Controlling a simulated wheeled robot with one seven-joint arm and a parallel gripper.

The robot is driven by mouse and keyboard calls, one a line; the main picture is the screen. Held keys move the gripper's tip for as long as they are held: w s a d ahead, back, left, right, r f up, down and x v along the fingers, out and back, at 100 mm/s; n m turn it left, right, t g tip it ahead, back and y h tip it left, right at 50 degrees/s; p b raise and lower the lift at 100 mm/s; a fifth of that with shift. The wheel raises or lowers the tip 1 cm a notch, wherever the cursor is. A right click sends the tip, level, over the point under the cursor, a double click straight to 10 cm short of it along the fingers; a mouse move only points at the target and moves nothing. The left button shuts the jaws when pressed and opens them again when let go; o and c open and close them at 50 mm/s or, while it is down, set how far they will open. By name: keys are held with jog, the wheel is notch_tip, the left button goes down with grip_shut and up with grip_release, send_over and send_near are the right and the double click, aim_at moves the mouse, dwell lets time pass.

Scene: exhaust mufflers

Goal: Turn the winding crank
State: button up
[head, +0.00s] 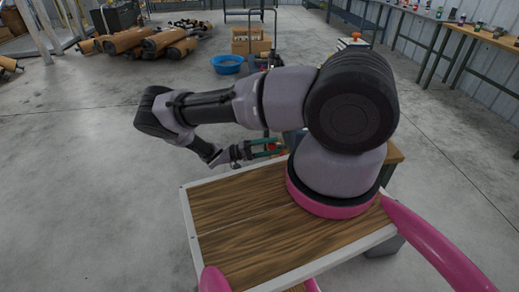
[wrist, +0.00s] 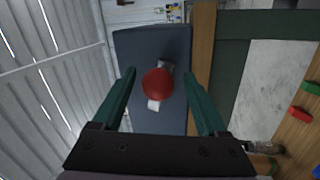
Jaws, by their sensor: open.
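My gripper (wrist: 159,76) is open, its two green fingers spread to either side of a red knob (wrist: 158,84) in the wrist view. The knob looks like the winding crank's handle, and a pale crank arm (wrist: 154,105) shows at its edges. Both fingers appear apart from the knob; its depth between them is hard to tell. Behind it is a blue-grey box (wrist: 150,45). In the head view my gripper (head: 280,148) points right beside a small red spot (head: 271,147), and my arm hides most of the crank and box.
A wooden table edge (wrist: 202,60) runs beside the box in the wrist view. Several brown mufflers (head: 150,42) lie on the floor at the back left. A blue basin (head: 227,64) and a cardboard box (head: 250,42) stand behind.

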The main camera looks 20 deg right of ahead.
jog(key=v, duration=0.7)
jog(key=shift+a, duration=0.3)
dwell(1.2)
